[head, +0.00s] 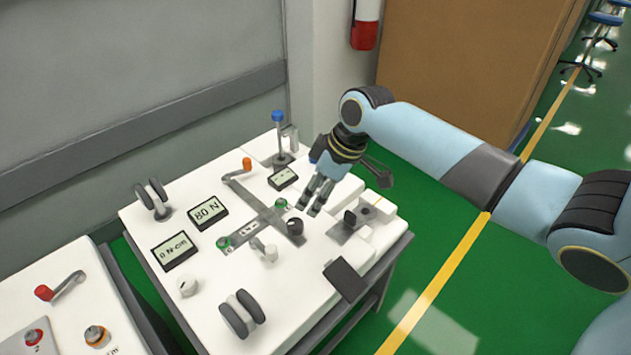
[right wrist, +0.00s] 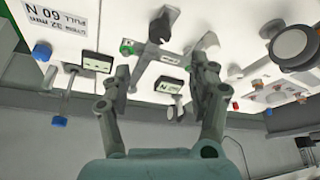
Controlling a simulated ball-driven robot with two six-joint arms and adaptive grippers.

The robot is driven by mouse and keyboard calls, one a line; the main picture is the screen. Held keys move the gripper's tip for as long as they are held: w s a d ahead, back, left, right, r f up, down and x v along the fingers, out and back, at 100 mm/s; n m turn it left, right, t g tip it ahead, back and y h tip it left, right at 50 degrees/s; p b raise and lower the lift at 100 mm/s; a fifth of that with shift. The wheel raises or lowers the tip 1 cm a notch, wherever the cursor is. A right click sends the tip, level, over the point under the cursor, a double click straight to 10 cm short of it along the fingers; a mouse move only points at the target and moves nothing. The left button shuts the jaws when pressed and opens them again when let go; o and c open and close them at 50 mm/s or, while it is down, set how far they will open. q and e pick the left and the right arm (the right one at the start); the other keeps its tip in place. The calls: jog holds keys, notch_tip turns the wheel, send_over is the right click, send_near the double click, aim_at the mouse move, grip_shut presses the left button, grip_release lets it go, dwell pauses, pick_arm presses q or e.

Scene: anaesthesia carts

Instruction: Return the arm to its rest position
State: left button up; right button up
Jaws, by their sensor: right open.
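My right arm (head: 425,140) reaches in from the right in the head view. Its gripper (head: 317,197) points down above the white cart top (head: 325,285), near the grey cross-shaped plate (head: 255,215). The gripper is open and nothing shows between its fingers. In the right wrist view the two fingers (right wrist: 163,75) stand apart, with the cart's fittings beyond them. I cannot tell the exact height of the fingertips above the top. My left gripper is not in view.
The cart carries a blue-knobbed lever (head: 278,118), an orange-knobbed crank (head: 246,163), a display reading 80 N (head: 208,211) and a black knob (head: 295,226). A second cart (head: 60,320) stands at lower left. Green floor (head: 470,300) is open at right.

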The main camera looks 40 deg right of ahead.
dwell(0.5)
jog(key=s+a+r+m+h, duration=0.1)
jog(key=s+a+r+m, duration=0.15)
jog(key=s, duration=0.45)
jog(key=s+a+r+m+h, duration=0.15)
jog(key=s+r, duration=0.25)
jog(key=s, duration=0.4)
jog(key=s+a+r+m+h, duration=0.1)
jog(key=s+a+r, duration=0.1)
jog(key=s+r, duration=0.35)
notch_tip(320, 180, down, 25)
jog(key=s+d+g, duration=0.2)
jog(key=s, duration=0.1)
jog(key=s+d+f+g, duration=0.1)
jog(key=s+f, duration=1.7)
jog(key=s, duration=0.1)
jog(key=shift+d+f+m, duration=0.3)
jog(key=shift+f+m, duration=0.1)
jog(key=shift+y, duration=0.25)
